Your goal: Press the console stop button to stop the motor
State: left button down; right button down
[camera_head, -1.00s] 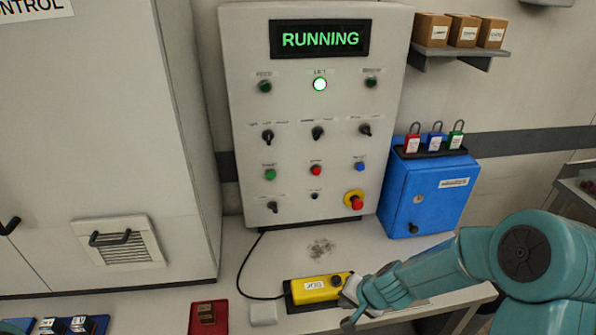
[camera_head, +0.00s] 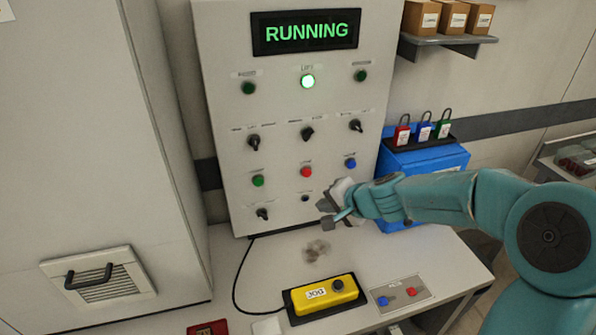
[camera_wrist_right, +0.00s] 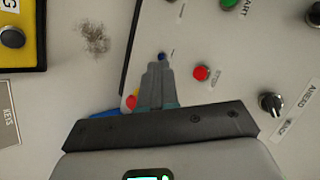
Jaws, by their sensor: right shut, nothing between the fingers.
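The grey console (camera_head: 225,130) stands upright, and its screen (camera_head: 306,33) reads RUNNING in green. A red button (camera_head: 306,172) sits in the middle of its lower button row, between a green button (camera_head: 258,180) and a blue button (camera_head: 350,163). The red button also shows in the right wrist view (camera_wrist_right: 201,73), beside the fingertips and apart from them. My right gripper (camera_head: 326,214) is shut and empty in front of the console's lower part, below and right of the red button. Its fingers hide most of the red-and-yellow mushroom button (camera_wrist_right: 131,101). My left gripper is out of view.
A small dark button (camera_head: 305,198) lies below the red one. A blue cabinet (camera_head: 442,161) stands right, partly behind my right arm. A lamp (camera_head: 307,81) glows.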

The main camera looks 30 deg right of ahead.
aim_at(307, 173)
jog(key=shift+s+a+r, duration=0.1)
dwell(0.3)
jog(key=w+d+p, duration=0.2)
jog(key=w+p, duration=0.3)
jog(key=w, duration=0.3)
jog(key=shift+w, duration=0.3)
jog(key=shift+w+d, duration=0.1)
jog(key=shift+w, duration=0.05)
dwell(1.7)
jog(key=shift+w+d, duration=0.1)
jog(key=shift+w, duration=0.2)
